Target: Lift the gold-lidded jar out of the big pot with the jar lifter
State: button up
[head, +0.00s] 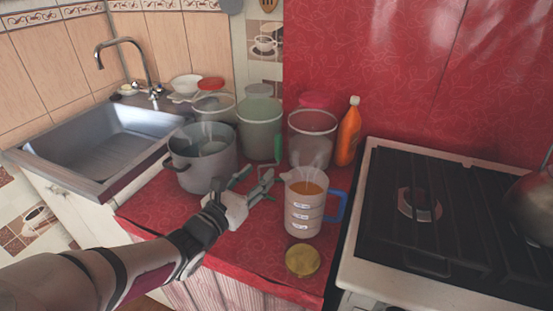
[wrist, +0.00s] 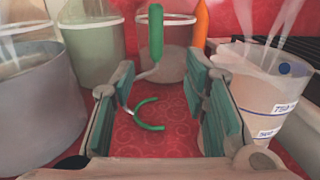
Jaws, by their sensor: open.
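The jar lifter (wrist: 155,38) shows in the wrist view as an upright green grip, a pale metal part and a green curved end low over the red counter. It appears ahead of and between my fingers, apart from both pads. In the head view a bit of its green (head: 277,148) shows beyond my gripper (head: 251,183). My gripper is open and empty, low over the counter; it fills the wrist view's lower half (wrist: 160,88). The big grey pot (head: 187,178) stands left of it, steaming. Something pale shows inside the pot; I cannot make out a gold lid there.
A steaming measuring jug (head: 302,222) with orange liquid and a blue handle stands close right of my gripper. A gold disc (head: 302,260) lies in front of it. Tall containers (head: 260,128) and an orange bottle (head: 348,135) stand behind. The stove (head: 395,220) is right, the sink (head: 90,150) left.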

aim_at(276, 151)
jog(key=x, duration=0.6)
jog(key=shift+w+d+b, duration=0.2)
jog(key=shift+w+b, duration=0.1)
jog(key=shift+b, duration=0.1)
jog(key=shift+a+r+b+x, duration=0.15)
jog(key=shift+b+x, duration=0.1)
jog(key=shift+x, duration=1.1)
jog(key=shift+a+r+b+x, duration=0.15)
jog(key=shift+b+x, duration=0.05)
jog(key=shift+x, duration=1.2)
jog(key=shift+w, duration=0.1)
grip_shut()
